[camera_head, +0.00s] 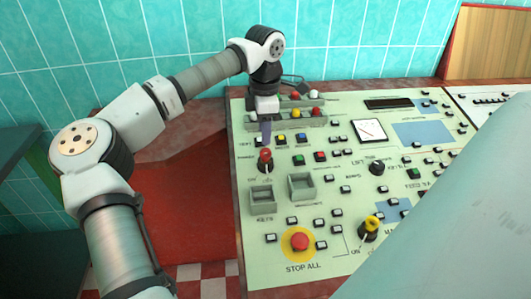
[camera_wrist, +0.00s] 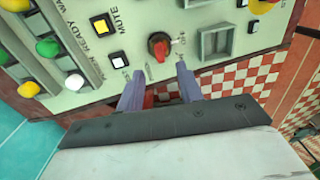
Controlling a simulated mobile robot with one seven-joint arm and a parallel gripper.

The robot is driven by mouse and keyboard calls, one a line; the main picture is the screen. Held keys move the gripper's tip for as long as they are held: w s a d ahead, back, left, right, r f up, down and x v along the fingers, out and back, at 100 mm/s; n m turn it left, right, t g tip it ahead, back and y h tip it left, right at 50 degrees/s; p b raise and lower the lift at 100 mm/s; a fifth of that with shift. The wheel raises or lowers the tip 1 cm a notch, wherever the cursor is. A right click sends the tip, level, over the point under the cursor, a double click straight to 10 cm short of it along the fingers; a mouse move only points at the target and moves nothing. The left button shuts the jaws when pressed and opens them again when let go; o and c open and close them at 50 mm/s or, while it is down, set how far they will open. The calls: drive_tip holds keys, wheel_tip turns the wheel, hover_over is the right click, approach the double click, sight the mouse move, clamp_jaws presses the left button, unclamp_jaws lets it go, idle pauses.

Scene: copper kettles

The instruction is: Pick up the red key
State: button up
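The red key (camera_head: 265,156) stands in a dark round switch at the left of the pale green control panel (camera_head: 335,215). In the wrist view the red key (camera_wrist: 158,44) shows as a red head on a black base, just beyond my fingertips. My gripper (camera_head: 266,138) hangs above the key from the far side, fingers pointing down. In the wrist view my gripper (camera_wrist: 159,80) is open, with two bluish-grey fingers apart and nothing held between them. The key lies roughly in line with the gap. I cannot tell whether a finger touches it.
Two grey open-topped boxes, one at the left (camera_head: 262,199) and one beside it (camera_head: 301,186), sit in front of the key. A red stop button (camera_head: 299,241) and a yellow key (camera_head: 370,226) are nearer the front. Rows of coloured knobs (camera_head: 316,112) stand behind. Small buttons surround the key.

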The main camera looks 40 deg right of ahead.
sight(265, 149)
drive_tip(key=shift+f+p, duration=1.1)
drive_tip(key=shift+f, duration=2.25)
clamp_jaws()
